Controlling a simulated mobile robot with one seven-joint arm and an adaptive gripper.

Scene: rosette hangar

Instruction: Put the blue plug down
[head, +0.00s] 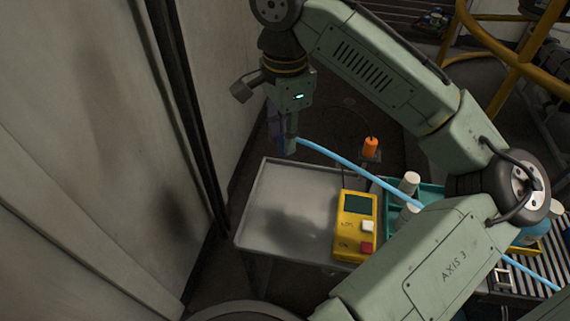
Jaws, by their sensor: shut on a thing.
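My gripper (283,142) is at the upper middle of the head view, pointing down beyond the far edge of the grey metal tray table (285,205). It is shut on the blue plug, which is mostly hidden in the dark between the fingers. A light blue cable (345,164) runs from the gripper to the right, over the table's far corner and behind my arm.
A yellow box (354,232) with a screen and buttons stands on the table's right side. An orange plug-like piece (370,146) is beyond the table. A teal tray (429,194) with white cylinders (409,183) lies to the right. The table's left part is clear, near a wall.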

